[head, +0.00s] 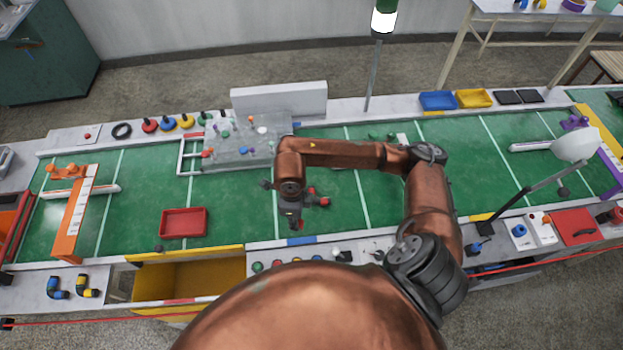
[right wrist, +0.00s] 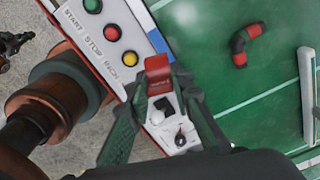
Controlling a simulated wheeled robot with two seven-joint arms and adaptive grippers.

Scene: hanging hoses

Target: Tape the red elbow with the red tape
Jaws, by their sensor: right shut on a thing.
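The red elbow (head: 323,201), a curved red fitting with a black middle, lies on the green belt. It also shows in the right wrist view (right wrist: 244,45), at the upper right. My right gripper (head: 296,222) points down over the belt's near edge, just left of the elbow and apart from it. In the right wrist view my right gripper (right wrist: 156,84) is shut on a small red piece, which looks like the red tape (right wrist: 157,68); its fingers hide part of it. My left gripper is not in view.
A button panel (right wrist: 108,32) lies along the near edge. A red tray (head: 184,222) sits left on the belt, and an orange gate (head: 76,215) stands farther left. A clear block with pegs (head: 238,140) stands behind. A lamp (head: 576,147) is at right.

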